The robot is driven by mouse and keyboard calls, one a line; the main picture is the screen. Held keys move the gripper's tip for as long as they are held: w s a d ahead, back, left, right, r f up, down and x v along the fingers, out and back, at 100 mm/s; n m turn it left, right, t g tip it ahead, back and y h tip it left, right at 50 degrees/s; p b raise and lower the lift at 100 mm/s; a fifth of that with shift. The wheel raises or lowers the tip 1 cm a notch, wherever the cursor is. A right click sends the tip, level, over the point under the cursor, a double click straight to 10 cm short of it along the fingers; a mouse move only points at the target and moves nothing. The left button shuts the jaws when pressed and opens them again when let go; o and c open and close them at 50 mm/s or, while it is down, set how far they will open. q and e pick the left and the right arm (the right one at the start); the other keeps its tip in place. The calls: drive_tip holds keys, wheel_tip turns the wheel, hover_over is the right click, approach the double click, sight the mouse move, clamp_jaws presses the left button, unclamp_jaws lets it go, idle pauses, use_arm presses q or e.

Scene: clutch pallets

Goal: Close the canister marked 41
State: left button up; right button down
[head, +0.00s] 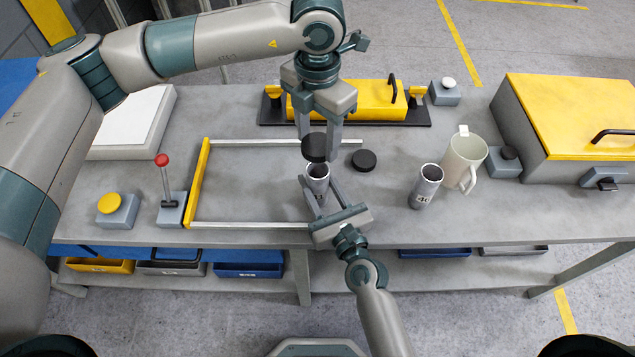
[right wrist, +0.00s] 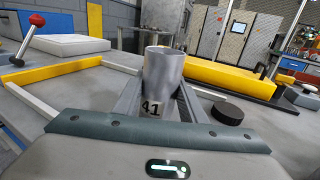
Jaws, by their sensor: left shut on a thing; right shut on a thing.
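The canister marked 41 (head: 317,174) is a grey open-topped cylinder. My right gripper (head: 316,198) is shut on it and it stands upright; the mark 41 shows on the canister in the right wrist view (right wrist: 163,85). My left gripper (head: 319,138) is shut on a black round lid (head: 315,148) and holds it just above the canister's open mouth, apart from it as far as I can tell. A second black lid (head: 363,160) lies on the table to the right; it also shows in the right wrist view (right wrist: 227,113). Another grey open canister (head: 426,186) stands farther right, its mark hard to read.
A beige mug (head: 463,162) stands beside the other canister. A yellow-lidded box (head: 570,120) is at the right, a yellow block on a black base (head: 362,101) at the back. A red-knobbed lever (head: 168,190) and yellow button (head: 117,208) stand left, near a yellow-ended frame (head: 199,180).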

use_arm(q)
approach(318, 186)
drive_tip(key=shift+w+f, duration=1.1)
drive_tip(key=shift+w, duration=0.2)
drive_tip(key=shift+f, duration=0.15)
drive_tip(key=shift+f, duration=0.75)
drive_tip(key=shift+f, duration=0.55)
